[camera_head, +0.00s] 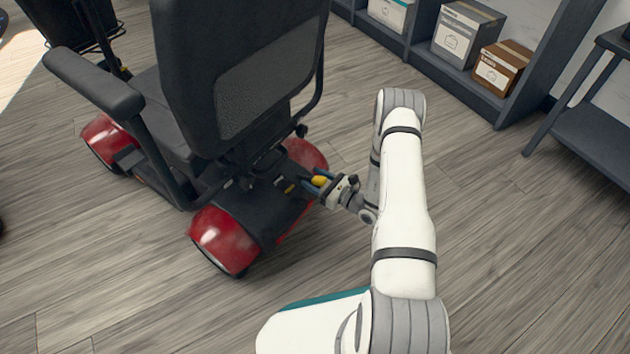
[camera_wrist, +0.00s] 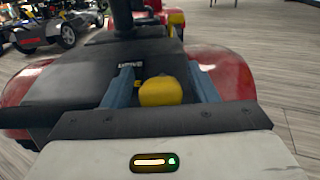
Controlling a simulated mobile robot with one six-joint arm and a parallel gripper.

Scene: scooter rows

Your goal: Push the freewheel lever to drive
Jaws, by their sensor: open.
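The red and black scooter (camera_head: 225,230) stands with its rear toward my arm. A yellow knob (camera_head: 320,181), apparently the freewheel lever's end, is at its rear deck. My gripper (camera_head: 308,181) reaches in from the right, with its two blue fingers on either side of the knob. In the wrist view, the yellow knob (camera_wrist: 160,92) lies between the open fingers of my gripper (camera_wrist: 162,80), close to the palm. Gaps show on both sides of it. The lever's shaft and its exact position are hidden.
The scooter's black seat back (camera_head: 240,80) rises over the rear deck, left of my gripper. Red fenders (camera_wrist: 225,72) flank the deck. A dark shelf (camera_head: 430,60) with boxes stands at the back right. The wood floor right of my arm is clear.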

